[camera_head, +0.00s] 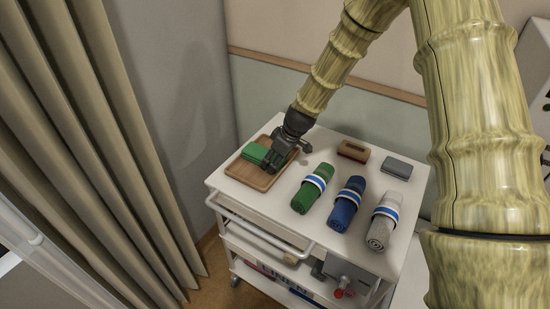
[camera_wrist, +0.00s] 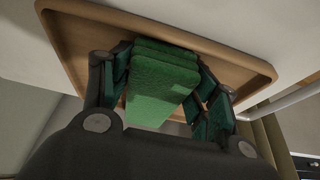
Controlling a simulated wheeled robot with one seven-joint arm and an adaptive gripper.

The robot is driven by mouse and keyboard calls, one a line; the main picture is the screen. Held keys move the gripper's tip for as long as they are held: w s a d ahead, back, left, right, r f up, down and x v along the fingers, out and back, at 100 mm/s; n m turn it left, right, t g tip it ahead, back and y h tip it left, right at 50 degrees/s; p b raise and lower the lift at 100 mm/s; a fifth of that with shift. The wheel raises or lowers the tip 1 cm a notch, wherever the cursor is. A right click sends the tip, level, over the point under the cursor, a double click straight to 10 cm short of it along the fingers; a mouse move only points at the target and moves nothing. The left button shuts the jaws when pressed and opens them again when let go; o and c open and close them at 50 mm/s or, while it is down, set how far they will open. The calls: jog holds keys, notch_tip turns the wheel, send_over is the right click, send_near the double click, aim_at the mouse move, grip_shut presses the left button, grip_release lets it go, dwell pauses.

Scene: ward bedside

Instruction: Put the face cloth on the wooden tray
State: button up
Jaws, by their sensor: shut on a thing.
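The green folded face cloth (camera_head: 255,152) is at the wooden tray (camera_head: 250,175), over its back left part in the head view. My gripper (camera_head: 272,158) is over the tray with its fingers on the cloth. In the wrist view the cloth (camera_wrist: 160,88) sits between the two fingers (camera_wrist: 160,95), and the tray (camera_wrist: 240,65) spreads behind it. My gripper is shut on the cloth. Whether the cloth touches the tray floor cannot be told. The gripper hides part of the cloth in the head view.
On the white cart top (camera_head: 330,150) lie a green rolled towel (camera_head: 308,195), a blue one (camera_head: 345,208) and a grey one (camera_head: 383,222), right of the tray. A brown brush-like block (camera_head: 353,151) and a grey box (camera_head: 397,168) lie behind them. A curtain (camera_head: 100,130) hangs at left.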

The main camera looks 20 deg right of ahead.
jog(key=shift+s+r, duration=0.15)
jog(key=shift+s, duration=0.05)
jog(key=o, duration=1)
jog(key=shift+w+f, duration=0.15)
jog(key=shift+f, duration=0.1)
jog(key=shift+r, duration=0.1)
jog(key=shift+r, duration=0.15)
jog(key=shift+b+v, duration=1.4)
jog(key=shift+v, duration=4.55)
